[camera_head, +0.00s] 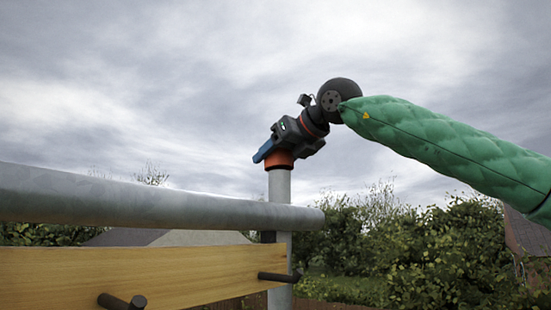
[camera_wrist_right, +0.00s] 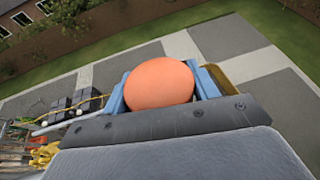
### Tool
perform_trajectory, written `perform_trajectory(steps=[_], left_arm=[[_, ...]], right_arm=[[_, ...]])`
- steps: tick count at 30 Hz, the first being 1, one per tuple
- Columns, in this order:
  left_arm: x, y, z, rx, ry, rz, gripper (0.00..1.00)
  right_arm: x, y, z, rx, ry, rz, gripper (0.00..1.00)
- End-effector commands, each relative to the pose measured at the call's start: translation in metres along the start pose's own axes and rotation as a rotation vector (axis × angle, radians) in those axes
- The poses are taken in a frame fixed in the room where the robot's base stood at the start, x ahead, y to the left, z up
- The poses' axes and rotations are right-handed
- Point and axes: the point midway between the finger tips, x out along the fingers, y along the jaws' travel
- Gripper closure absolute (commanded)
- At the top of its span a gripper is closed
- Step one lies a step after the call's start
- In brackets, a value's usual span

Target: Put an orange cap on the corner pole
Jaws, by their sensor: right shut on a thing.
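The orange cap (camera_head: 279,160) is at the top end of the upright grey corner pole (camera_head: 280,187) in the head view. My right gripper (camera_head: 264,152), with blue fingers, is shut on the cap from above. In the right wrist view the cap (camera_wrist_right: 160,83) shows as a rounded orange top between the two blue fingers (camera_wrist_right: 160,90). The cap's lower edge meets the pole top in the head view; how far it sits over the pole cannot be told. My left gripper is not in view.
A horizontal grey rail (camera_head: 150,205) runs from the left to the pole. Below it is a wooden board (camera_head: 150,278) with dark pegs (camera_head: 280,276) sticking out. Bushes and roofs stand behind. Far below are paving (camera_wrist_right: 215,40) and assorted gear (camera_wrist_right: 45,125).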

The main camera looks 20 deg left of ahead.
Motion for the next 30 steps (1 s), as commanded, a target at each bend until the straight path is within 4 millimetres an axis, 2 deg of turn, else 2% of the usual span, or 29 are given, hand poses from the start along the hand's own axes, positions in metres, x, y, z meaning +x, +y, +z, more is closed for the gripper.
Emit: perform_trajectory(steps=[30], left_arm=[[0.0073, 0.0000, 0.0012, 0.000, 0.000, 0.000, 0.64]], right_arm=[[-0.0003, -0.0003, 0.0000, 0.000, 0.000, 0.000, 0.71]])
